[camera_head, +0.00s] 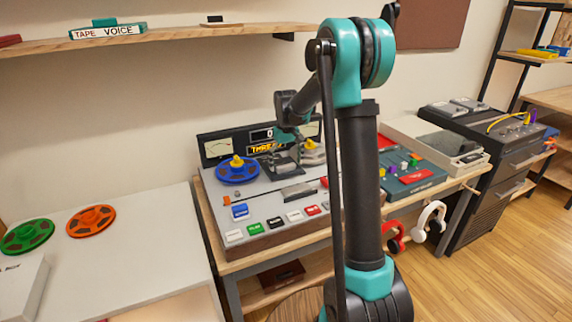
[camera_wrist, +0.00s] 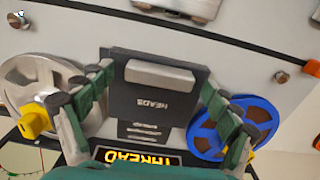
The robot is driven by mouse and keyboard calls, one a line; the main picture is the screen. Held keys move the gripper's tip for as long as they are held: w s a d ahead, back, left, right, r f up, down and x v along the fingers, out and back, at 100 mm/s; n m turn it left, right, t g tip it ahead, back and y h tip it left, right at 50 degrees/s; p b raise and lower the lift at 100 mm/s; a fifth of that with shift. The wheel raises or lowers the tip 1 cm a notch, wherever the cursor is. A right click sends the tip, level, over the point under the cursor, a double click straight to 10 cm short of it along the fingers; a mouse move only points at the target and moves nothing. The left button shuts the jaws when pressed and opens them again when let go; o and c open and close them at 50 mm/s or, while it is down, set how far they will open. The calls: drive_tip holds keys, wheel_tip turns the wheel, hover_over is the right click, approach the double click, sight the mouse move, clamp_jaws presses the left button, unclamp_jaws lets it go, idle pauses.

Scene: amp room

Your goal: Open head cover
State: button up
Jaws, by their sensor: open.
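The head cover (camera_wrist: 155,105) is a dark block marked HEADS, upside down in the wrist view. A pale silver bar (camera_wrist: 160,74) runs along one edge of it. The cover looks shut on the grey tape deck (camera_head: 265,213). My gripper (camera_wrist: 157,82) is open, with one green and grey finger on each side of the cover. I cannot tell whether the fingers touch it. In the head view my gripper (camera_head: 287,150) is over the back middle of the deck and partly hides the cover.
A blue reel (camera_head: 237,172) and a grey reel (camera_wrist: 45,95), both with yellow hubs, flank the cover. A lit THREAD display (camera_wrist: 143,158) stands behind it. Coloured buttons (camera_head: 254,228) line the deck's front. Orange (camera_head: 91,221) and green (camera_head: 27,236) reels lie on the left table.

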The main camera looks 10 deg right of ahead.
wheel_tip(320, 180, up, 12)
idle(0.5)
drive_tip(key=s+d+f+m+t, duration=0.1)
drive_tip(key=s+d+f, duration=0.1)
drive_tip(key=s+f, duration=0.4)
drive_tip(key=s+d+f+m+t, duration=0.1)
drive_tip(key=s+d+f, duration=0.2)
drive_tip(key=s, duration=1.3)
drive_tip(key=s+d+f+m+t, duration=0.1)
drive_tip(key=s+d+f+t, duration=0.1)
drive_tip(key=s+f, duration=0.6)
drive_tip(key=s, duration=0.3)
drive_tip(key=shift+d+f+m, duration=0.3)
drive_tip(key=shift+d, duration=0.1)
